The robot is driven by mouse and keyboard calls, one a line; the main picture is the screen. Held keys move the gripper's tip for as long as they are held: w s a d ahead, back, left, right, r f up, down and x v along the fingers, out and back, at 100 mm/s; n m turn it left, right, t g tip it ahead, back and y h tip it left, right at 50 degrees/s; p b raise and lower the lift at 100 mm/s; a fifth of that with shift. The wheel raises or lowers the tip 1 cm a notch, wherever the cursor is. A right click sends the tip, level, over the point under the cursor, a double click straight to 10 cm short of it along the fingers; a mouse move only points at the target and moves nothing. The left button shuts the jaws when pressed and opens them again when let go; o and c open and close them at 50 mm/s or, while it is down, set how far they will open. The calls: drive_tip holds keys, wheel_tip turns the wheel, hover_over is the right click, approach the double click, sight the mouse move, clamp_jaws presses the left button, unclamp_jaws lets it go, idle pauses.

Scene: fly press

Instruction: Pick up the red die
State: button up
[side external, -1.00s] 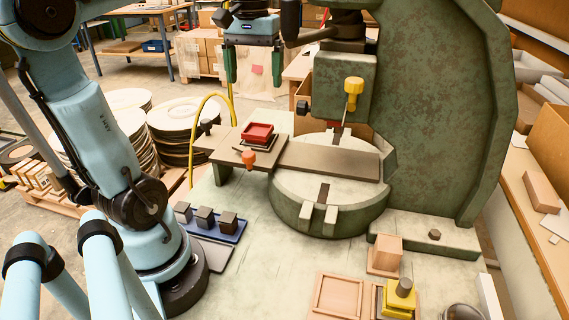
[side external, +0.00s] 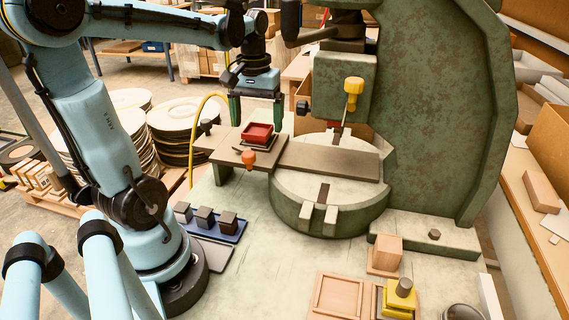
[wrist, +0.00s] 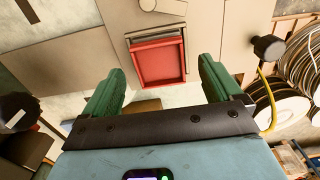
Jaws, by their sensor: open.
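The red die (side external: 257,133) is a square block with a recessed top. In the wrist view the red die (wrist: 158,62) lies beyond and roughly between the green fingers. My gripper (side external: 257,120) is open and empty above it, with the fingers pointing down on either side. In the wrist view my gripper (wrist: 161,76) shows a wide gap between the fingers. I cannot tell the exact height left between fingertips and die.
The green press frame (side external: 440,100) stands right of the die, with a yellow-knobbed lever (side external: 353,88) nearby. An orange knob (side external: 248,158) is at the plate's front. A blue tray (side external: 222,230) with dark blocks and a wooden block (side external: 387,252) stand nearer the camera.

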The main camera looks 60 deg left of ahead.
drive_tip(key=shift+f, duration=0.8)
drive_tip(key=c, duration=1.5)
drive_tip(key=shift+r, duration=0.1)
